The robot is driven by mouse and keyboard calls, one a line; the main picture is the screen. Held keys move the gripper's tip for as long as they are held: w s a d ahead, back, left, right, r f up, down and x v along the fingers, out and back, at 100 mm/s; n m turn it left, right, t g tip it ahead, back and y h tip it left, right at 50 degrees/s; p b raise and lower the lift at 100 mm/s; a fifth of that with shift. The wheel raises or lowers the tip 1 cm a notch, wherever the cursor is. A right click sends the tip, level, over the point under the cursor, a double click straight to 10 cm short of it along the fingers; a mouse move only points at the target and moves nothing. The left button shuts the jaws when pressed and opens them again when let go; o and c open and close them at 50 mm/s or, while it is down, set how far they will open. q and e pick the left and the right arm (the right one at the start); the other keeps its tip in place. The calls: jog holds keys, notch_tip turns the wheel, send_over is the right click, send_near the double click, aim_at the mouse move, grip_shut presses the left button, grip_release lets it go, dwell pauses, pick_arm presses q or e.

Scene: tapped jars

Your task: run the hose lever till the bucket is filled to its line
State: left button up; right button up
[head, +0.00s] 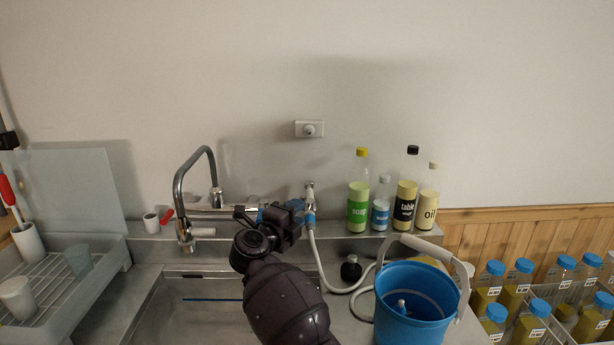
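The blue bucket (405,333) stands upright at the lower right of the sink area, with its pale handle (428,247) raised at the back. A small white and blue piece (401,307) shows inside it; I cannot make out a fill line or the water level. The white hose (321,268) hangs from the wall-side hose tap (309,216) and curves toward the bucket. My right gripper (291,212) is at the hose tap, covering most of it. The lever is hidden or too small to tell, and so is whether the fingers are shut. My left gripper is out of view.
A curved faucet (179,190) stands left of my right arm over the sink (185,312). Bottles, including soap (358,208) and oil (428,208), line the back ledge. A drying rack (95,277) is at left; several blue-capped jars (520,280) are at right.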

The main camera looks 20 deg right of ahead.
aim_at(310, 203)
jog(key=shift+b+x, duration=0.65)
jog(key=shift+x, duration=1.1)
jog(key=shift+b+x, duration=0.35)
jog(key=shift+x, duration=0.45)
jog(key=shift+w, duration=0.15)
jog(key=shift+w+d, duration=0.15)
jog(key=shift+d, duration=0.1)
